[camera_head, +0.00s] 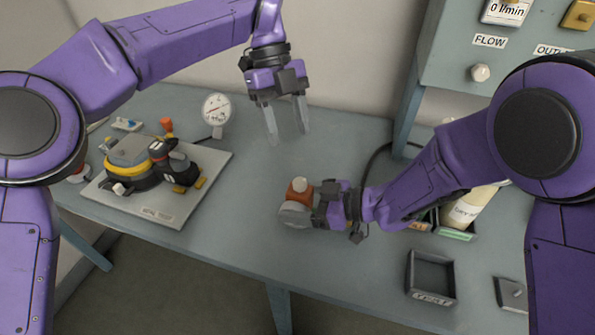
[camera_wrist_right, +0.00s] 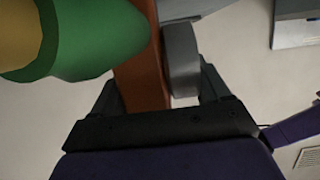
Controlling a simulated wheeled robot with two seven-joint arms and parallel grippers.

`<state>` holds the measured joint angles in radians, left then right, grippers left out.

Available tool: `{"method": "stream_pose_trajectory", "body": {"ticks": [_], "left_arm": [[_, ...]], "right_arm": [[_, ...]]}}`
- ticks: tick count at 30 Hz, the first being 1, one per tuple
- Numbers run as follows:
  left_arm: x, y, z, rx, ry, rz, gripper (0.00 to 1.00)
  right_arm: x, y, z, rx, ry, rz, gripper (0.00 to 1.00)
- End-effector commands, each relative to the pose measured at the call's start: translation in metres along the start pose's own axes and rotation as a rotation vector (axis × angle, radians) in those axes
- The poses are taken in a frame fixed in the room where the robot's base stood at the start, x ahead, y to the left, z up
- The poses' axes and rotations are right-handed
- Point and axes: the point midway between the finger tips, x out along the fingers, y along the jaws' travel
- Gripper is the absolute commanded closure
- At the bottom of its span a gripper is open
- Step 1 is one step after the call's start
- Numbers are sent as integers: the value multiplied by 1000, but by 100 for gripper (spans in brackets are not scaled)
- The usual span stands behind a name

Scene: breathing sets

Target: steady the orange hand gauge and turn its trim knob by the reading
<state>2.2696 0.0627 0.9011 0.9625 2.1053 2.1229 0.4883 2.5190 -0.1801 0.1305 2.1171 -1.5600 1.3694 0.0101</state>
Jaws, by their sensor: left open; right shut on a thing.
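The orange hand gauge (camera_head: 299,197) is at the middle of the table, with a pale knob (camera_head: 299,184) on top and a pale round part (camera_head: 295,214) at its front. My right gripper (camera_head: 321,206) is shut on it from the right. In the right wrist view the orange body (camera_wrist_right: 142,85) and a grey round part (camera_wrist_right: 181,60) lie between my right gripper's fingers (camera_wrist_right: 162,90). My left gripper (camera_head: 287,124) is open and empty, above the table behind the gauge and apart from it. I cannot read any dial on the hand gauge.
A pale board (camera_head: 165,207) with a black and yellow device (camera_head: 130,165) lies at the left. A round dial (camera_head: 216,109) stands behind it. An open dark tray (camera_head: 430,277) is at front right. A grey panel (camera_head: 445,60) stands at back right. A green part (camera_wrist_right: 95,40) looms close in the wrist view.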

Motion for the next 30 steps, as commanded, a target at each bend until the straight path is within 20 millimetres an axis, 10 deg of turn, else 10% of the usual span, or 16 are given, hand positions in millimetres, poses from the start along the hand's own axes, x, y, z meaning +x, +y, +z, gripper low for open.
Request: {"method": "stream_pose_trajectory", "body": {"ticks": [12,23,30], "left_arm": [[89,0,0,-3,0,-1,44],[100,0,0,-4,-2,-4,44],[100,0,0,-4,-2,-4,100]], "right_arm": [[0,0,-1,-1,1,1,73],[0,0,0,-1,1,1,73],[0,0,0,-1,1,1,73]]}}
